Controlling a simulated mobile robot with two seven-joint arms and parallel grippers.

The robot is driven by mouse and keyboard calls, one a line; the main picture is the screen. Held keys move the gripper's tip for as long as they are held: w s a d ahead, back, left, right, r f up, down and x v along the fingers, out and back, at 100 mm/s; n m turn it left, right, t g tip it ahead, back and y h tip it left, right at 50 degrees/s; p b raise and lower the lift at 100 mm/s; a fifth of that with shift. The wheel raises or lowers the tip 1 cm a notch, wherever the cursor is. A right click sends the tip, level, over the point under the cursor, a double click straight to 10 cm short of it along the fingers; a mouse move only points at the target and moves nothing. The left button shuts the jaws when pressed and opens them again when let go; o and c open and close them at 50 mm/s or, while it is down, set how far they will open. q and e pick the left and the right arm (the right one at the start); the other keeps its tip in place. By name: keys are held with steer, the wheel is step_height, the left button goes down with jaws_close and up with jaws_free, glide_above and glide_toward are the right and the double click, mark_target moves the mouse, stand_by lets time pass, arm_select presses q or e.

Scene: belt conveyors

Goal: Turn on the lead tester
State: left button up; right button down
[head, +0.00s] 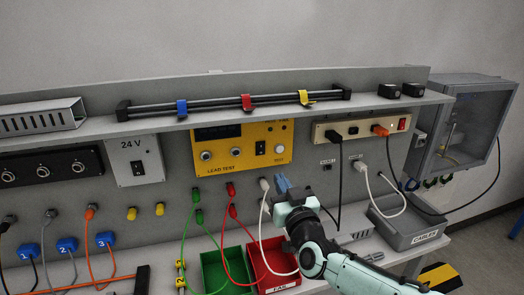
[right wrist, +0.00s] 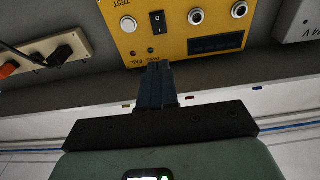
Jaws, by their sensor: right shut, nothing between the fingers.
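The lead tester (head: 229,163) is a yellow box marked LEAD TEST on the grey back panel, under the shelf. Its black rocker switch (head: 260,148) sits right of the middle, beside a round button (head: 279,149). My right gripper (head: 283,183) is shut and empty, below and right of the switch in the head view. In the right wrist view the tester (right wrist: 175,45) appears upside down. There the shut fingertips (right wrist: 159,66) point at the switch (right wrist: 158,22), overlapping the tester's edge near the PASS and FAIL lamps. I cannot tell how the switch is set. My left gripper is out of view.
A beige power strip (head: 338,131) with an orange plug and red switch is to the right. Cables hang below the tester, near my right gripper. A green bin (head: 212,262), a red bin (head: 262,246) and a grey cables tray (head: 412,231) stand on the bench.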

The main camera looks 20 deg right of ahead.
mark_target(262, 145)
steer(key=w+p, duration=0.2)
steer(key=w, duration=0.2)
steer(key=w+r+p, duration=0.1)
steer(key=w, duration=0.4)
steer(key=w+r+p, duration=0.1)
steer(key=w+p, duration=0.1)
steer(key=w, duration=0.2)
steer(key=shift+w+a+p, duration=0.2)
steer(key=shift+w+p, duration=0.1)
steer(key=shift+p, duration=0.05)
steer(key=shift+w+f, duration=0.2)
steer(key=shift+w, duration=0.1)
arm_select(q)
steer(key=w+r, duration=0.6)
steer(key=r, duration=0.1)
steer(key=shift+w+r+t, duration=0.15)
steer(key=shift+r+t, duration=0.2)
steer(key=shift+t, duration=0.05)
arm_select(e)
steer(key=shift+s, duration=0.1)
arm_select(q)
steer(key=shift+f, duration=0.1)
arm_select(e)
steer(key=shift+s, duration=0.1)
